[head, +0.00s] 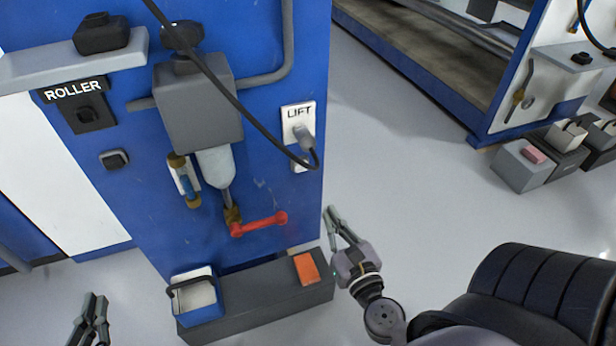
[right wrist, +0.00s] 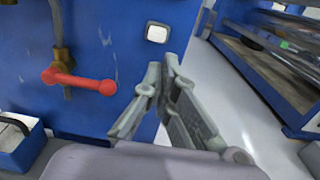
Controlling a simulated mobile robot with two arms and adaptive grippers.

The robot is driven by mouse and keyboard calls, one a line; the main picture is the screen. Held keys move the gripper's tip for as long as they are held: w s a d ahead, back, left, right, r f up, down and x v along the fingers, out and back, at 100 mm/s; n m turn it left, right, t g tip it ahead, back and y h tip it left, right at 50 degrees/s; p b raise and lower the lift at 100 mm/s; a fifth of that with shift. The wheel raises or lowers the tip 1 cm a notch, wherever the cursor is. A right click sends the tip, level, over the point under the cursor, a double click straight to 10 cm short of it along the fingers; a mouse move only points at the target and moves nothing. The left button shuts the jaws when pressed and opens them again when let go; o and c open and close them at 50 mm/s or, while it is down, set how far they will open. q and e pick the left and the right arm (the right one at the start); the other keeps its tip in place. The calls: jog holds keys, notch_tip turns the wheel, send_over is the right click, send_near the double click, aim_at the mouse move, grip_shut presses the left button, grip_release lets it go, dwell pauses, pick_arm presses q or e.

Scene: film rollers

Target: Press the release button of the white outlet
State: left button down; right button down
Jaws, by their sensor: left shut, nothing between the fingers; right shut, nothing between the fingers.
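The white outlet (head: 290,113) labelled LIFT is on the right part of the blue panel. A grey plug (head: 304,137) with a black cable sits in it. A small white button (head: 299,167) is just below, partly hidden by the cable loop; a white square button (right wrist: 157,34) also shows in the right wrist view, above my fingertips. My right gripper (head: 331,213) is shut and empty, below and right of the button, beside the panel's right edge. It also shows in the right wrist view (right wrist: 162,66). My left gripper (head: 96,299) is shut and empty at the lower left.
A red lever (head: 260,223) sticks out from the panel below the grey box (head: 197,105). A dark ledge (head: 250,300) at the panel's foot bears a blue bin (head: 203,313) and an orange block (head: 306,268).

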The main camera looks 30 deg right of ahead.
aim_at(304, 168)
pick_arm(q)
jog(key=shift+f, duration=0.1)
pick_arm(e)
jog(key=shift+w, duration=0.1)
